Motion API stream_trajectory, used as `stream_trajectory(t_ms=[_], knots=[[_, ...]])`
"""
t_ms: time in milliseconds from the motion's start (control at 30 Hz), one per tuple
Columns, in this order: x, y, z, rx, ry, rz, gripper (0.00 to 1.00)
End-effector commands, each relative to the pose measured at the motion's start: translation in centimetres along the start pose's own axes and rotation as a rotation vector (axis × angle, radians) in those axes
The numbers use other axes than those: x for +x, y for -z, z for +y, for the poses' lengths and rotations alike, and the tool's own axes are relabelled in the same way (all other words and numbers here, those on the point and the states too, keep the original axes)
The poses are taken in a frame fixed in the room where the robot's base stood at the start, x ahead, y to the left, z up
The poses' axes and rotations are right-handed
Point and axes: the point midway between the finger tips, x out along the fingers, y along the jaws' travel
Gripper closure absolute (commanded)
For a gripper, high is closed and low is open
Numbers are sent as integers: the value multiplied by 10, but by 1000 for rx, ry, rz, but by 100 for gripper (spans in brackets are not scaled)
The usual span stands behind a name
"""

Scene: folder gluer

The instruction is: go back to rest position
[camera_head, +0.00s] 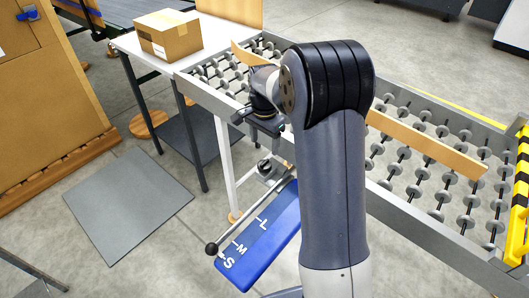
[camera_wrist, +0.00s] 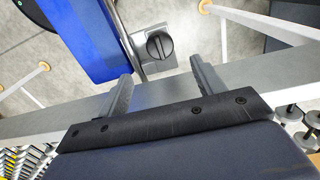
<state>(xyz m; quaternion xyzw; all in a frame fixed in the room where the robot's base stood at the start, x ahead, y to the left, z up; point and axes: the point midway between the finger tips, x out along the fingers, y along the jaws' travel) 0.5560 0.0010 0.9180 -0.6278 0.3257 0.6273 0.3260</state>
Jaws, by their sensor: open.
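My gripper (camera_wrist: 158,90) shows in the wrist view with its two grey fingers spread apart and nothing between them. Beyond the fingers are the conveyor's grey side rail (camera_wrist: 75,119), a dark round knob (camera_wrist: 159,45) on a metal block, and part of a blue panel (camera_wrist: 75,35). In the head view, my arm rises in the middle and bends over toward the rail, and hides part of the conveyor.
A skate-wheel conveyor (camera_head: 441,228) runs from upper left to lower right, with a wooden guide strip (camera_head: 428,146) across it. A cardboard box (camera_head: 169,36) sits on a white table (camera_head: 138,53) at the back left. A grey mat (camera_head: 128,205) lies on open floor.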

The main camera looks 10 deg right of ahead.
Motion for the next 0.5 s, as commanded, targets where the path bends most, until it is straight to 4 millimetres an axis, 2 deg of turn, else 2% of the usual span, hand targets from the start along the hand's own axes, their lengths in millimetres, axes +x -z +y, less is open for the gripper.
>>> stream_trajectory(t_ms=[100, 200, 500], knots=[[-14, 0, 0, 0, 1, 1, 36], [-20, 0, 0, 0, 1, 0, 36], [-21, 0, 0, 0, 0, 0, 36]])
